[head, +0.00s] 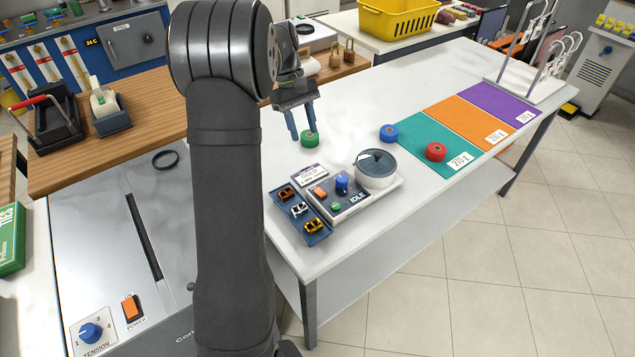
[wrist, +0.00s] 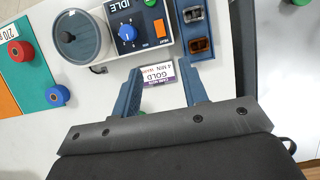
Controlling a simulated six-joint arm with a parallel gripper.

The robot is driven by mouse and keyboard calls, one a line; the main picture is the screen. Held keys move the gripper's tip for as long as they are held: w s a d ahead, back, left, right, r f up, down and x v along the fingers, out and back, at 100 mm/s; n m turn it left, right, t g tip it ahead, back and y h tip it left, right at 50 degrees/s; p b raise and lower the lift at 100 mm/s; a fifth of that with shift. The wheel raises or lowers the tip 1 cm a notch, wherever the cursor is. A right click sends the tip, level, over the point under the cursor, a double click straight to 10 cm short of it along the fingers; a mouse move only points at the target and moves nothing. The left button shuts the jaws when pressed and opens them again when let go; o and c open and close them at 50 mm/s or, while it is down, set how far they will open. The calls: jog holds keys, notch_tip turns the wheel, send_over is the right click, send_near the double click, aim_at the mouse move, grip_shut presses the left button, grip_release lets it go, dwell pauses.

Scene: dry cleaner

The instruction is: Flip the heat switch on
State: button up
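A small grey control unit (head: 352,208) stands near the front of the white table. It carries an orange switch (head: 321,193), a blue knob (head: 342,182), a green button (head: 336,206), the word IDLE and a round lidded pot (head: 376,168). In the wrist view, the orange switch (wrist: 160,29) is beyond the fingertips. My gripper (head: 302,137) is open and empty, above the table behind the unit. In the wrist view its fingers (wrist: 158,77) straddle a GOLD card (wrist: 158,74), with no contact visible.
A tray of small clips (head: 299,212) adjoins the unit. A separate orange POWER switch (head: 131,308) is on the left machine. The table between the unit and mats is mostly clear.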

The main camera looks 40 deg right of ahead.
aim_at(320, 192)
jog(key=x, duration=1.6)
jog(key=shift+f, duration=0.25)
jog(key=shift+c, duration=0.2)
